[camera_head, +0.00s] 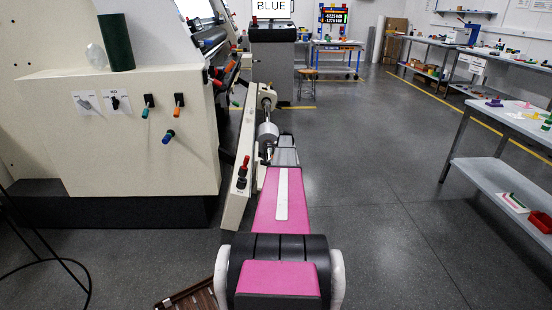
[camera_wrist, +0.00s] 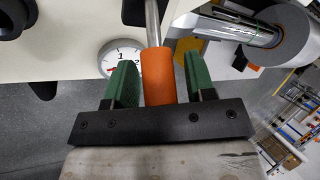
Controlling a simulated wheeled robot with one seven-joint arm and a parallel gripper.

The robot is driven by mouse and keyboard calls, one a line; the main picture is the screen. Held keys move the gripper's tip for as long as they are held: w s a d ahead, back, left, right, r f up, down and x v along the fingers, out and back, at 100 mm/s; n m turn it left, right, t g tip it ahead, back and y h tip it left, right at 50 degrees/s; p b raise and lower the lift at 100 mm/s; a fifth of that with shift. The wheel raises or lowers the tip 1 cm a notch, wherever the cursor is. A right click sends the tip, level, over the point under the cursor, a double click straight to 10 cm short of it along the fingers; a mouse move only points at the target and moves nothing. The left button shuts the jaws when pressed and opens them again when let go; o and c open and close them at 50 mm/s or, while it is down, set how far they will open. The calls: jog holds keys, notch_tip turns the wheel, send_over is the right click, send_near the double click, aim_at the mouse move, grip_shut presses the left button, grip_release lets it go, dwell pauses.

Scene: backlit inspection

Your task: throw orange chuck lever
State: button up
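The orange chuck lever (camera_wrist: 157,76) shows in the wrist view as an orange cylindrical grip on a steel rod that runs up out of the frame. My gripper (camera_wrist: 160,75) has two green fingers on a black bar, one on each side of the orange grip. A gap shows between the grip and the right finger; the left finger is close to it, and I cannot tell whether it touches. The fingers stand apart around the grip. In the head view my arm reaches forward past the machine, and I cannot make out the fingers there.
A round dial (camera_wrist: 121,56) sits beside the left finger on a pale surface. A large grey roll (camera_wrist: 282,35) is at upper right. The cream machine (camera_head: 120,140) carries a green-handled switch (camera_head: 146,106) and an orange-handled one (camera_head: 179,104). Floor (camera_head: 370,170) to the right is clear.

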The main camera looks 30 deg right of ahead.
jog(key=shift+r, duration=0.1)
jog(key=v, duration=1)
jog(key=shift+s+r, duration=0.2)
jog(key=shift+r, duration=0.1)
jog(key=shift+s+d, duration=0.1)
